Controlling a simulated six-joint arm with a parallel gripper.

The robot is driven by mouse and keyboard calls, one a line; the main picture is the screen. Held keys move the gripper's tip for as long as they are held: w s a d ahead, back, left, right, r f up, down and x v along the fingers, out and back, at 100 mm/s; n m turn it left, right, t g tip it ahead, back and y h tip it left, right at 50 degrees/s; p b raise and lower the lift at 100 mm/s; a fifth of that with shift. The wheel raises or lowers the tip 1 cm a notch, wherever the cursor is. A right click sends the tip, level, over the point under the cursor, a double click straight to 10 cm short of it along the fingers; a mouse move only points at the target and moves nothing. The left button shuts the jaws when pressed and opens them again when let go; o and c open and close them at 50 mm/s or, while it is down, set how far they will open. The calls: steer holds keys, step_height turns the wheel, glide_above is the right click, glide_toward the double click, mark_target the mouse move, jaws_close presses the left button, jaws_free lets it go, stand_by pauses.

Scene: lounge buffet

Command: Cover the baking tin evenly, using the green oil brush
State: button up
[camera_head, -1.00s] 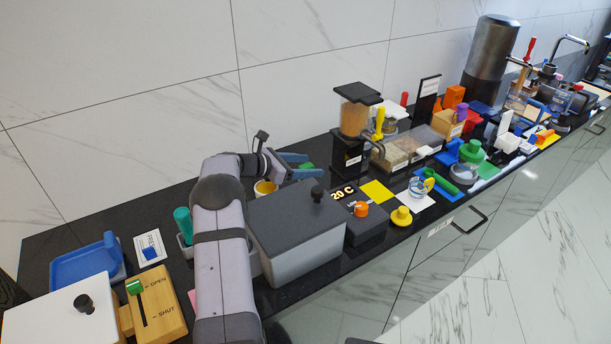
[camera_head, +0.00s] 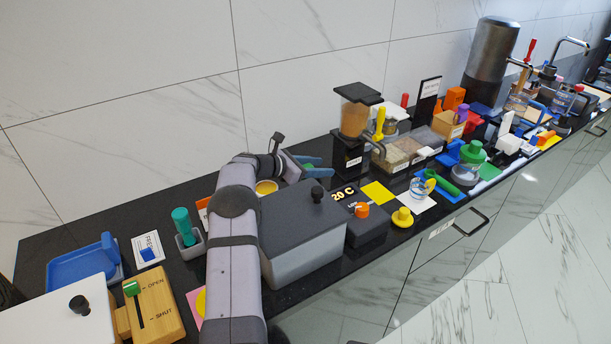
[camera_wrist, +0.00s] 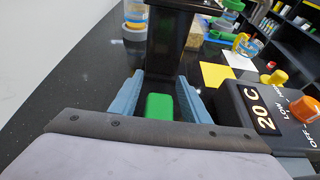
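A teal-green upright handle (camera_head: 182,222) stands in a small grey holder (camera_head: 190,248) left of my arm; it may be the oil brush. My gripper (camera_head: 317,166) is behind the grey lidded box, its blue fingers apart. In the wrist view, a bright green block (camera_wrist: 160,107) lies between the spread fingers, with dark gaps beside it; I see no clear grip. I cannot tell whether this block is part of a brush. I cannot single out the baking tin. A yellow-topped round dish (camera_head: 266,187) and an orange piece (camera_head: 203,212) partly show beside my arm.
The grey box (camera_head: 300,225) with a black knob stands right of my arm. A black dispenser (camera_head: 352,130) stands beyond my gripper, near the dial unit (camera_head: 365,225). A blue tray (camera_head: 85,268) and wooden switch block (camera_head: 155,305) are at left.

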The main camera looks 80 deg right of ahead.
steer(key=c, duration=0.9)
steer(key=shift+o, duration=0.2)
steer(key=shift+r+p, duration=1.65)
steer(key=shift+r, duration=0.9)
